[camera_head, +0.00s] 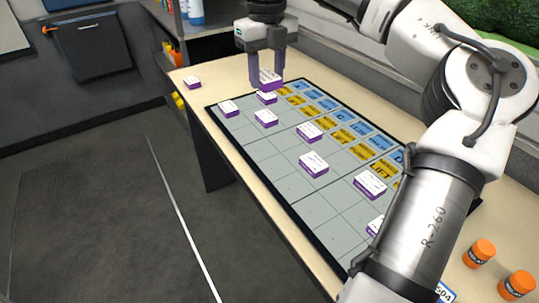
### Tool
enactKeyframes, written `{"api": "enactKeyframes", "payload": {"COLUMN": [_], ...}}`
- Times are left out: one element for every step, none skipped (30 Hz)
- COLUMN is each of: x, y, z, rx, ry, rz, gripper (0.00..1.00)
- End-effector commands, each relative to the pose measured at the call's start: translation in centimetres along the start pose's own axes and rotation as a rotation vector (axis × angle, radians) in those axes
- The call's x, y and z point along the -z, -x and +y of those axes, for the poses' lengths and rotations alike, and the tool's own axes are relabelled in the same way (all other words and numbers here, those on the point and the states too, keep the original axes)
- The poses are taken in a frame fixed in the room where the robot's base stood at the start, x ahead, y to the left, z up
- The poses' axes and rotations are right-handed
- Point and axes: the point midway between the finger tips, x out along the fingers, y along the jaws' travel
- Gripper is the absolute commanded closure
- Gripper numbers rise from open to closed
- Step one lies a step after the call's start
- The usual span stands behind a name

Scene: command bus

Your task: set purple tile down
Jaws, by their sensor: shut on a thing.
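My gripper (267,85) is at the top middle, fingers pointing down, shut on a purple tile (270,75) with a white printed top. The held tile is above the far end of the grey gridded board (262,160). Just below it in the picture, another purple tile (266,97) lies on the board, and I cannot tell the exact gap between them. More purple tiles lie on the board, such as one at the far left corner (229,109), one near it (265,118) and one at the middle (314,164).
A loose purple tile (192,83) lies on the pale table (215,88) beyond the board. Blue and yellow labelled cells (345,137) line the board's right side. Orange-capped containers (480,253) stand at the lower right. My arm covers the board's near right part.

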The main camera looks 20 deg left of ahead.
Motion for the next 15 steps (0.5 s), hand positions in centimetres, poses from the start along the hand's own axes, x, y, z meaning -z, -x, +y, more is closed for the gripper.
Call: {"api": "enactKeyframes", "payload": {"x": [0.0, 0.1, 0.1, 0.1, 0.1, 0.1, 0.1, 0.1, 0.1, 0.1, 0.1, 0.1, 0.1, 0.1, 0.1], "y": [-0.9, -1.6, -2.5, -3.3, -4.1, -5.2, -6.0, -6.8, -7.9, -8.7, -9.4, -10.5, -11.2, -11.9, -12.7], "z": [-0.1, 0.0, 0.0, 0.0, 0.0, 0.0, 0.0, 0.0, 0.0, 0.1, 0.0, 0.1, 0.1, 0.1, 0.1], "rx": [-0.001, -0.001, -0.002, -0.002, -0.003, -0.004, -0.003, -0.003, -0.004, -0.004, -0.003, -0.004, -0.004, -0.003, -0.004], "ry": [0.001, 0.001, 0.002, 0.002, 0.001, 0.001, 0.002, 0.002, 0.002, 0.001, 0.002, 0.002, 0.003, 0.002, 0.001], "rz": [0.002, 0.003, 0.004, 0.003, 0.004, 0.004, 0.004, 0.003, 0.004, 0.003, 0.004, 0.003, 0.003, 0.003, 0.002], "gripper": [0.82, 0.82, 0.82, 0.82, 0.82, 0.82, 0.82, 0.82, 0.82, 0.82, 0.82, 0.82, 0.82, 0.82, 0.82]}}
